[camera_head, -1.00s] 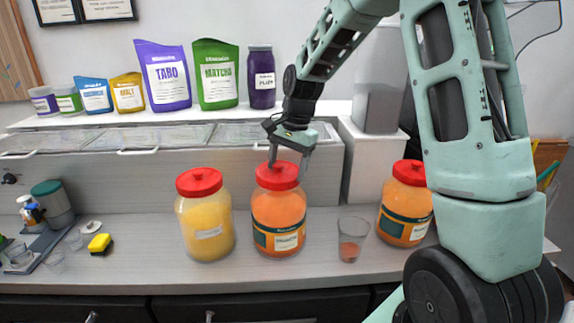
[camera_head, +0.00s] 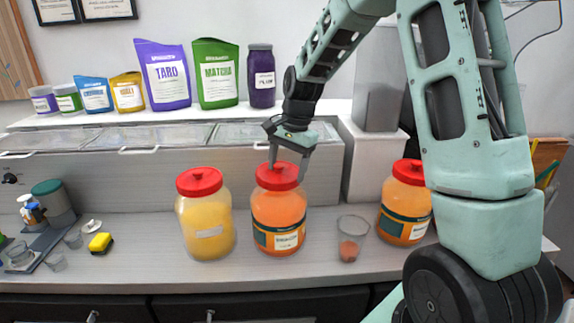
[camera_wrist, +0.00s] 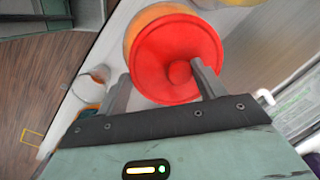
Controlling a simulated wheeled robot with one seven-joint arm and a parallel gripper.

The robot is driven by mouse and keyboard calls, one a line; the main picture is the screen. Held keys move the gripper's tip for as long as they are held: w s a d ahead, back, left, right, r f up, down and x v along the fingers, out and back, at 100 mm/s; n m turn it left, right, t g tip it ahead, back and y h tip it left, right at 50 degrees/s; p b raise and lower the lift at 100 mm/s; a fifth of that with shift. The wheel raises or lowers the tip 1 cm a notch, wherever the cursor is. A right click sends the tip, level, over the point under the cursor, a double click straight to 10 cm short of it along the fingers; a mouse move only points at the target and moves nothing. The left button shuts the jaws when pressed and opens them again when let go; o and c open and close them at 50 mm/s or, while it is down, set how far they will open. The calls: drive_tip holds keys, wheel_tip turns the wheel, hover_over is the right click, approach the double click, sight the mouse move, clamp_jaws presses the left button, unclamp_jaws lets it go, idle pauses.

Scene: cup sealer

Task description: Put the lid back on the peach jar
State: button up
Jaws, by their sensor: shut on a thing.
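An orange jar (camera_head: 278,218) with a dark green and orange label stands upright in the middle of the counter; its label is too small to read. Its red lid (camera_head: 277,177) is on the jar's mouth; I cannot tell whether it is fully seated. My gripper (camera_head: 287,170) is over this lid, pointing down, with its fingers at the lid. In the wrist view the red lid (camera_wrist: 165,60) with its round knob (camera_wrist: 180,72) lies at the fingers of my gripper (camera_wrist: 163,86), which is shut on it. Part of the jar shows behind the lid.
A yellow jar (camera_head: 206,220) with a red lid stands close at left. A clear cup (camera_head: 352,240) with orange contents and another orange jar (camera_head: 402,212) stand at right. A yellow sponge (camera_head: 100,242) lies at left. Pouches and a purple jar (camera_head: 261,78) line the shelf behind.

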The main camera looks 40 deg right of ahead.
drive_tip(key=o, duration=1.1)
drive_tip(key=shift+o, duration=0.3)
drive_tip(key=shift+r, duration=0.1)
drive_tip(key=shift+r+p, duration=3)
drive_tip(key=shift+r, duration=0.45)
drive_tip(key=shift+c, duration=0.3)
clamp_jaws()
